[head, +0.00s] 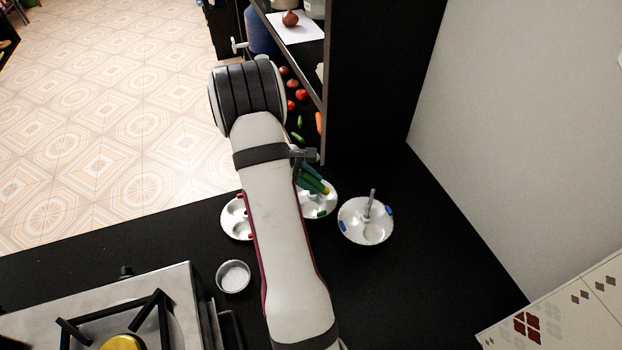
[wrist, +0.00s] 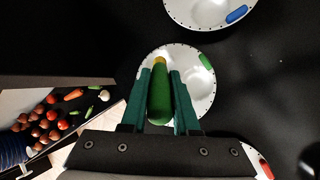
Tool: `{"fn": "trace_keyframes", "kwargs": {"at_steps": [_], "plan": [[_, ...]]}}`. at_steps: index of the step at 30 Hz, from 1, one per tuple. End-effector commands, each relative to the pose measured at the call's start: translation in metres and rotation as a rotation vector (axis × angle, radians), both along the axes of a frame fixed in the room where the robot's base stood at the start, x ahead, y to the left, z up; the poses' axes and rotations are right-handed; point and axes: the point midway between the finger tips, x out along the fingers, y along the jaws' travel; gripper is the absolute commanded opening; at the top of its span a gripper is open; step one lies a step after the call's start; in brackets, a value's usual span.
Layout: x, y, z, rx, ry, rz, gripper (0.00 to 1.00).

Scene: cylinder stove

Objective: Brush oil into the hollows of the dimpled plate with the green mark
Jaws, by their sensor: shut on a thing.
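The dimpled white plate with the green mark (head: 319,208) lies on the black counter, partly behind my arm. In the wrist view, its rim and green mark (wrist: 207,61) show beyond my fingers. My gripper (wrist: 160,75) is shut on the brush (wrist: 160,98), whose thick green body lies between the teal fingers. The brush's yellow end (wrist: 159,61) points away from my wrist, over this plate. The brush also shows in the head view (head: 318,184), right of my arm. I cannot tell whether its end touches the plate; the hollows beneath are partly hidden.
A red-marked plate (head: 236,220) lies left, partly behind my arm. A blue-marked plate (head: 352,231) lies right, with an upright grey piece in it. A small round bowl (head: 233,276) stands beside the stove (head: 170,290). A shelf with vegetables (head: 300,95) rises behind.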

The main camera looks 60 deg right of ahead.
Motion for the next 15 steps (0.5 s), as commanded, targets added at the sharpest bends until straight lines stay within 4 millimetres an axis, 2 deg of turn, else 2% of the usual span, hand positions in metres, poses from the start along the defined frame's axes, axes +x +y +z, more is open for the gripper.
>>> {"fn": "trace_keyframes", "kwargs": {"at_steps": [4, 15], "plan": [[-0.007, 0.000, 0.000, 0.001, 0.000, 0.000, 0.00], [-0.006, -0.014, 0.000, 0.001, 0.000, 0.000, 0.00]]}}
